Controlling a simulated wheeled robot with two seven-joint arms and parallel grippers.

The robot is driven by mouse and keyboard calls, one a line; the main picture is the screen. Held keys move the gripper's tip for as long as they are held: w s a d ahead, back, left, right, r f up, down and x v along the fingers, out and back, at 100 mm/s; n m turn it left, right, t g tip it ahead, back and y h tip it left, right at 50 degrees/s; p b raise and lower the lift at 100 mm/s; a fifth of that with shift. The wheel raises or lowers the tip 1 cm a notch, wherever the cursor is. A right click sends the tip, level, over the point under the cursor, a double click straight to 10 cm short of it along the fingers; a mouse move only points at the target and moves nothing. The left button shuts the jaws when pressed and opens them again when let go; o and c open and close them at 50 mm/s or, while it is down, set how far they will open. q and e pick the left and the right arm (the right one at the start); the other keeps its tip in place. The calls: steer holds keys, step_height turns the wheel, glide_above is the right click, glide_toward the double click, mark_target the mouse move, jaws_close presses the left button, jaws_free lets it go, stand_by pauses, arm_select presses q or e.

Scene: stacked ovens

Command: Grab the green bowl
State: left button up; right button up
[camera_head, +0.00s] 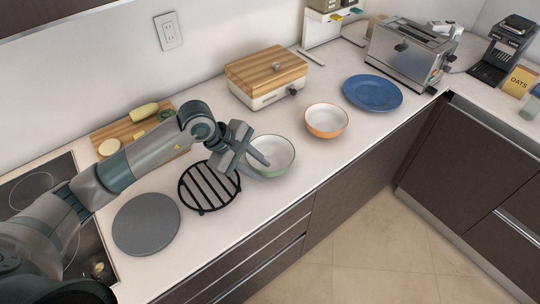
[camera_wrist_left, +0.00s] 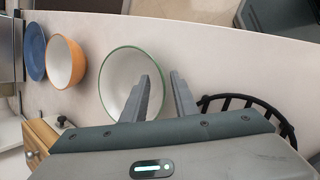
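The green bowl (camera_head: 282,154) is white inside with a green rim and stands upright on the counter. My left gripper (camera_head: 264,170) is at the bowl's near left side, with its fingers apart. In the left wrist view the bowl (camera_wrist_left: 116,72) lies left of centre. My right gripper is not in view.
An orange bowl (camera_head: 326,120) and a blue plate (camera_head: 373,92) stand to the right. A black trivet (camera_head: 208,190) and a grey round plate (camera_head: 146,224) lie to the left. A wood-lidded box (camera_head: 265,78) stands behind. The counter's front edge (camera_head: 300,196) is close.

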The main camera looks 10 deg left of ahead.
arm_select(q)
steer(key=shift+w+d+f, duration=0.15)
steer(key=shift+d+f, duration=0.1)
steer(key=shift+f, duration=0.2)
jaws_close()
steer(key=shift+r, duration=0.1)
